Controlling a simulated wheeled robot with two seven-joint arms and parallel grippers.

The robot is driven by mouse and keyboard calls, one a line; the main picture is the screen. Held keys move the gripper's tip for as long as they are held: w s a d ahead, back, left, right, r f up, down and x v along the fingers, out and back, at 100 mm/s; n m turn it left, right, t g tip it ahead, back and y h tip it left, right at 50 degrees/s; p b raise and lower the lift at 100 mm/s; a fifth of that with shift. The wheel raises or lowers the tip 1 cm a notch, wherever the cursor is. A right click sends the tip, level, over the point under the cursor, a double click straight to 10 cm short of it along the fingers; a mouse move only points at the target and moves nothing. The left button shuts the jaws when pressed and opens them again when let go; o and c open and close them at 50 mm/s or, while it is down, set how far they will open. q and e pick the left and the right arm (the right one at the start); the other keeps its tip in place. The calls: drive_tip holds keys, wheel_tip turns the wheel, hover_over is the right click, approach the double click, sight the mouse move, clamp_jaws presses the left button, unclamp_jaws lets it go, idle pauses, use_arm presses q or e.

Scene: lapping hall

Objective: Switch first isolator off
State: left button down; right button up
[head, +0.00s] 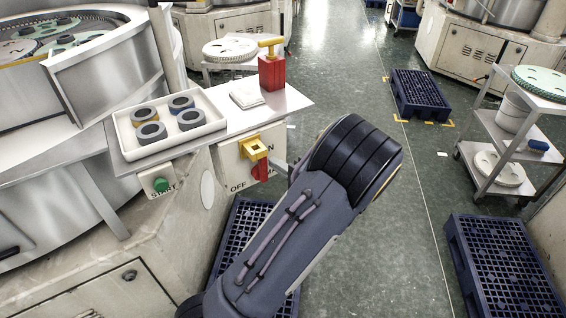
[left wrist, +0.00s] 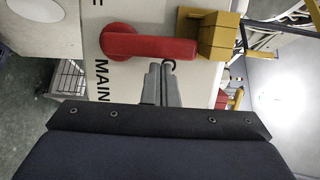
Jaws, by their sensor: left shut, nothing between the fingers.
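The isolator is a pale panel (head: 229,160) on the machine's side, lettered ON and OFF. Its red handle (head: 261,170) hangs roughly upright below a yellow block (head: 254,148). In the left wrist view the red handle (left wrist: 150,47) lies across the picture, with the yellow block (left wrist: 213,35) at its right end and the lettering MAIN beside it. My left gripper (head: 283,168) is mostly hidden by its own arm in the head view. In the left wrist view its fingers (left wrist: 161,75) are shut and empty, their tips close beside the handle. I cannot tell whether they touch it. My right gripper is out of view.
Above the panel, a shelf holds a white tray (head: 119,130) of ring parts, a white cloth (head: 246,95) and a red can (head: 272,72). A green START button (head: 161,184) sits left of the panel. Blue pallets (head: 503,265) stand on the floor.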

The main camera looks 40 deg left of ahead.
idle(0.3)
use_arm(q)
drive_tip(key=shift+s+n+b, duration=0.15)
drive_tip(key=shift+n+b, duration=0.25)
drive_tip(key=shift+b, duration=0.2)
